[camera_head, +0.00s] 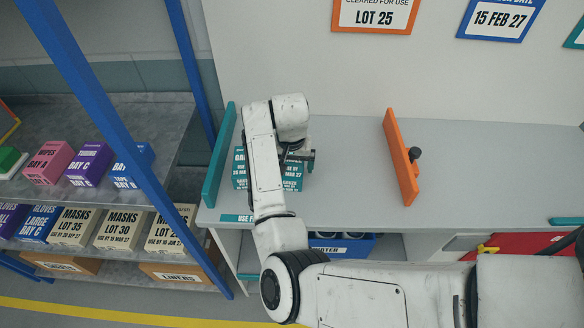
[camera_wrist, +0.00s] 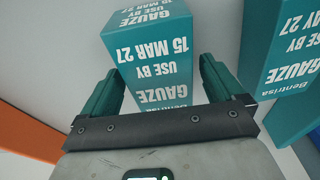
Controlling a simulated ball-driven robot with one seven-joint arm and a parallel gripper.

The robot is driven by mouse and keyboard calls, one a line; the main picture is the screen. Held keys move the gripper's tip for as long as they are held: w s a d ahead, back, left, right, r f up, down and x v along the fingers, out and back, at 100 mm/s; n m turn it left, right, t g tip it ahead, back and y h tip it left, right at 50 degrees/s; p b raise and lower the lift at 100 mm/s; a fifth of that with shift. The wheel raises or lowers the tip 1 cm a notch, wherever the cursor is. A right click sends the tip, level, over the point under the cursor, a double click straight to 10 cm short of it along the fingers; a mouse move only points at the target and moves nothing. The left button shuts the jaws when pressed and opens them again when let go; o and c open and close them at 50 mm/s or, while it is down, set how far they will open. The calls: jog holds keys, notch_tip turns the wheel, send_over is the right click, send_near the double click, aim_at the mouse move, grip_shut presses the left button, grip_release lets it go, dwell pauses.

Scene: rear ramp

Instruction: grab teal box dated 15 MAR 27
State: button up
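A teal gauze box marked "USE BY 15 MAR 27" (camera_wrist: 150,50) shows upside down in the wrist view, in front of and partly between my fingers. My gripper (camera_wrist: 160,68) is open, with one teal-padded finger on each side of the box's near part. The left finger overlaps the box's edge; I cannot tell whether it touches. In the head view my gripper (camera_head: 302,155) hangs over the right-hand teal box (camera_head: 292,174), partly hiding it. A second teal gauze box (camera_wrist: 285,60) stands to the right in the wrist view; its date is cut off.
A teal divider (camera_head: 219,155) stands left of the boxes and an orange divider (camera_head: 401,155) with a dark knob to the right. The counter (camera_head: 350,165) between is clear. A blue shelf post (camera_head: 110,110) rises at left. A blue bin (camera_head: 345,247) sits below.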

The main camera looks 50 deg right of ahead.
jog(key=c, duration=1)
jog(key=shift+r, duration=0.2)
